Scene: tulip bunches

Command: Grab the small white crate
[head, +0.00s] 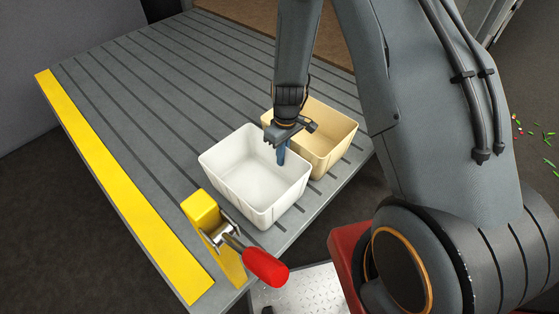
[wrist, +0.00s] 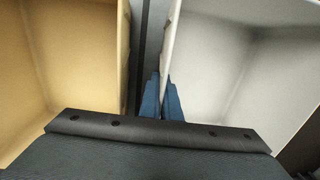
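The small white crate (head: 283,203) stands upright and empty near the front edge of the slatted deck. My gripper (head: 282,152) reaches down at its far right wall, and a blue finger shows against the inside of that wall. In the wrist view the white crate (wrist: 215,50) fills the right side. The blue fingers of my gripper (wrist: 161,88) lie one on each side of its thin wall, close against it with no clear gap. My gripper looks shut on this wall. The far finger is hidden in the head view.
A cream crate (head: 338,150) stands just behind and right of the white one, with a narrow gap between them. A yellow post with a red-handled clamp (head: 265,267) stands at the near edge. The deck (head: 165,100) to the left is clear.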

